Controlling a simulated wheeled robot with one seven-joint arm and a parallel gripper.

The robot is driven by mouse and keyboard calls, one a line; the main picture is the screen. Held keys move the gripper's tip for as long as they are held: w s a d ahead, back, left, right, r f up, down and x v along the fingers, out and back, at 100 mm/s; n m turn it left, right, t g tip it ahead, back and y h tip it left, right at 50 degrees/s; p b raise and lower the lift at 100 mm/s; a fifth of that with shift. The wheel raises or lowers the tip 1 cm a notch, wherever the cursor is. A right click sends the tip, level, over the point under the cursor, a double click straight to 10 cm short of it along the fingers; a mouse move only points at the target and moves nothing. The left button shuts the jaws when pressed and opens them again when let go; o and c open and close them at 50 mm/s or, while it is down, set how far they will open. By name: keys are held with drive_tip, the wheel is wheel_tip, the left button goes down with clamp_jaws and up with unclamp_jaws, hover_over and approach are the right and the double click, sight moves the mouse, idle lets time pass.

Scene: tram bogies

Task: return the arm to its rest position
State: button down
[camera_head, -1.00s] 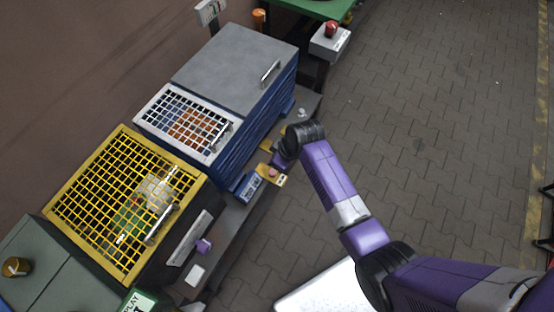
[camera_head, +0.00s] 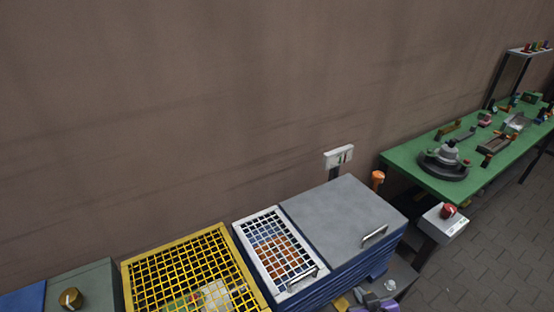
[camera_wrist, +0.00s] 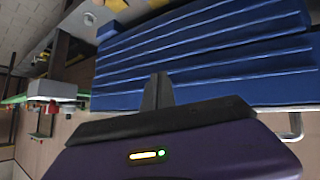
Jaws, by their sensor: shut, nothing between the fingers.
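My gripper (camera_wrist: 158,92) shows in the wrist view with its dark fingers together and nothing between them. Its purple housing fills the bottom of that view. The fingers point toward the blue ribbed side of a cabinet (camera_wrist: 205,55); I cannot tell the exact gap. In the head view only a small purple part of my arm (camera_head: 380,305) shows at the bottom edge, beside the cabinet. The rest of the arm is out of that view.
The cabinet has a grey lid (camera_head: 340,220) with a handle and a white grid (camera_head: 275,250). A yellow grid cover (camera_head: 190,240) is to its left. A grey box with a red knob (camera_head: 447,211) stands by a green workbench (camera_head: 410,160). Paved floor lies at right.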

drive_tip(key=s+a+r+m+t+b, duration=0.1)
drive_tip(key=s+r+t+b, duration=0.1)
drive_tip(key=s+r, duration=0.5)
drive_tip(key=s+r+m+t+b, duration=0.1)
drive_tip(key=s+r+t, duration=0.15)
drive_tip(key=s, duration=0.95)
drive_tip(key=s+a+r+m+t+b, duration=0.1)
drive_tip(key=s+r+t+b, duration=0.1)
drive_tip(key=s+r, duration=0.55)
drive_tip(key=s+f+g+b, duration=0.1)
drive_tip(key=s+f+g, duration=0.1)
drive_tip(key=s, duration=0.8)
drive_tip(key=shift+s+a, duration=0.2)
drive_tip(key=shift+a, duration=0.15)
drive_tip(key=shift+f, duration=0.15)
